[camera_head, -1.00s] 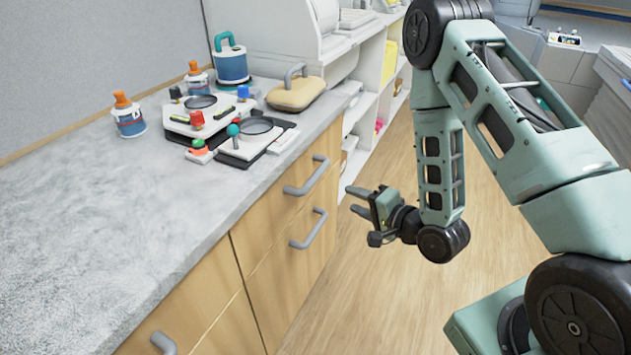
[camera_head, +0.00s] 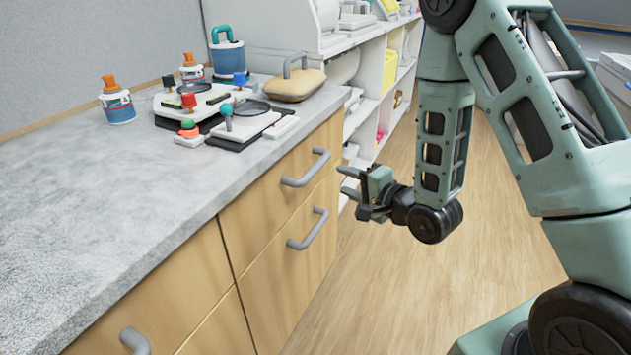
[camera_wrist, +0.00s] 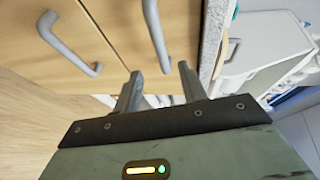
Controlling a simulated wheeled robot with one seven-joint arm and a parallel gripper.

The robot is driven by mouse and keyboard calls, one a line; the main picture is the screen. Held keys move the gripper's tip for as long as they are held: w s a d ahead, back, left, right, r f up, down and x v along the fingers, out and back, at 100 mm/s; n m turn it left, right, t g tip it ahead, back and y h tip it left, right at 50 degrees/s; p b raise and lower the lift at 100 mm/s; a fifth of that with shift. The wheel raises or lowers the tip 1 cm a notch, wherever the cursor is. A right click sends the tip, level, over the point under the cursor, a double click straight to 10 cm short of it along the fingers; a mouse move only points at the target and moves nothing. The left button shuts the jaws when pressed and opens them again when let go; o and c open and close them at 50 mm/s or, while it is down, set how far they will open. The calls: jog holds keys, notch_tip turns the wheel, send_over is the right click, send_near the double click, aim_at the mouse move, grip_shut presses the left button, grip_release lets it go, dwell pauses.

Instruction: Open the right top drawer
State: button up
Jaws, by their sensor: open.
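The right top drawer (camera_head: 262,197) has a wooden front under the grey counter and looks closed. Its grey bar handle (camera_head: 306,168) is at the upper right of the cabinet. In the wrist view the handle (camera_wrist: 155,32) rises above the space between the fingers. My gripper (camera_head: 349,182) is open and empty, to the right of the handle and apart from it. In the wrist view my gripper (camera_wrist: 158,85) has its two fingers apart, pointing toward the cabinet fronts.
The lower drawer's handle (camera_head: 308,230) is just below; it also shows in the wrist view (camera_wrist: 68,45). Another handle (camera_head: 135,341) is at lower left. The counter (camera_head: 90,215) holds bottles, gadgets and a tan case (camera_head: 295,86). White shelves (camera_head: 375,110) stand behind. The wooden floor (camera_head: 420,290) is clear.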

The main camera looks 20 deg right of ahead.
aim_at(318, 169)
jog(key=b+x, duration=0.3)
jog(key=x, duration=0.8)
jog(key=shift+w+a+f, duration=0.15)
jog(key=shift+w+a, duration=0.05)
jog(key=shift+w, duration=0.1)
grip_shut()
